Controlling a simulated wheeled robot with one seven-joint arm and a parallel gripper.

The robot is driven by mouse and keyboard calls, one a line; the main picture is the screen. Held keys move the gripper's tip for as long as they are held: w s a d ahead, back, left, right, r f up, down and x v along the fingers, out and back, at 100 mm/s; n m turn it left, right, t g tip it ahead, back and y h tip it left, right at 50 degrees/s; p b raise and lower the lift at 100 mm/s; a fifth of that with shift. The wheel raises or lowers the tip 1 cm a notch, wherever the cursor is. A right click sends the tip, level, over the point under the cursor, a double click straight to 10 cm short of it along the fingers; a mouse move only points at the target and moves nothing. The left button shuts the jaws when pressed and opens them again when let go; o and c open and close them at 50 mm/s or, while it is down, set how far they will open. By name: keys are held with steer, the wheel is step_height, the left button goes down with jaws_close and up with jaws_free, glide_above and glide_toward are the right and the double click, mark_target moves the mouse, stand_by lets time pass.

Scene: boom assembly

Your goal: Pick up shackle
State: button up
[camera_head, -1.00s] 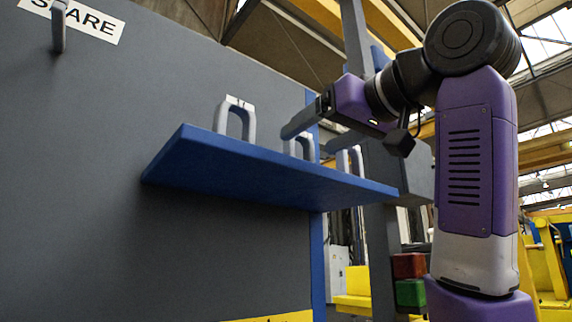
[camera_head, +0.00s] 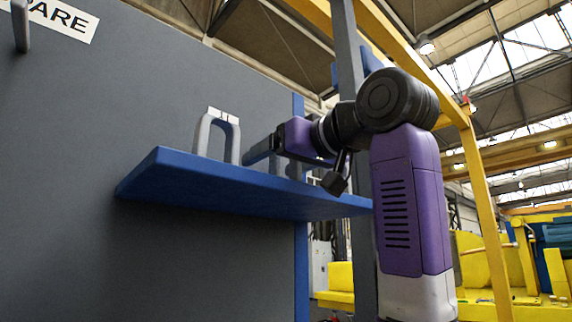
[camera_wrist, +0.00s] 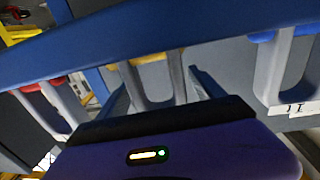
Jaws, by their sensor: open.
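Grey U-shaped shackles stand on a blue shelf (camera_head: 190,182). The left shackle (camera_head: 232,140) with a white label is clear in the head view. The middle one is mostly hidden by my gripper (camera_head: 262,150), which reaches in low over the shelf. In the wrist view the shelf (camera_wrist: 100,45) crosses the top. A middle shackle (camera_wrist: 153,82) with a yellow part sits between the two open fingers of my gripper (camera_wrist: 160,92). A labelled shackle with a blue part (camera_wrist: 275,72) is at right, and one with a red part (camera_wrist: 55,98) at left. No grip on any shackle shows.
The shelf is fixed to a dark grey panel (camera_head: 70,130) with a spare sign (camera_head: 63,18) and a hanging grey loop (camera_head: 20,25) at upper left. A grey post (camera_head: 347,60) stands behind my arm. Yellow structures fill the right background.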

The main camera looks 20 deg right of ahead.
steer(key=shift+c, duration=0.2)
jaws_close()
step_height(320, 180, up, 10)
steer(key=b, duration=0.1)
stand_by(0.8)
